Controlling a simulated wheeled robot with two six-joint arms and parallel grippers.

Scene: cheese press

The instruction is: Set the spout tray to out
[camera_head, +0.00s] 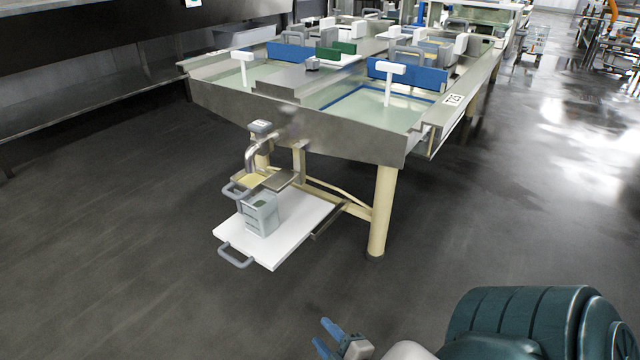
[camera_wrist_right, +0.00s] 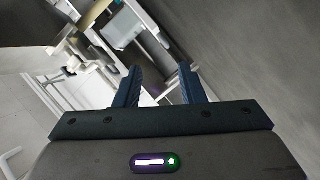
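A curved metal spout (camera_head: 252,155) hangs from the front of the steel vat (camera_head: 300,122). A small shallow tray (camera_head: 284,180) with a grey handle (camera_head: 236,191) sits under the spout, with something yellowish in it. Below it a white board (camera_head: 300,225) with a grey handle (camera_head: 236,257) sticks out from under the vat. My right gripper (camera_head: 325,335) is low at the bottom of the head view, apart from the trays. In the right wrist view its fingers (camera_wrist_right: 157,84) are spread with nothing between them. My left gripper is not in view.
A grey container (camera_head: 261,214) stands on the white board beneath the small tray. A cream vat leg (camera_head: 382,210) stands to the right of the board. The dark floor (camera_head: 130,270) in front and to the left is clear.

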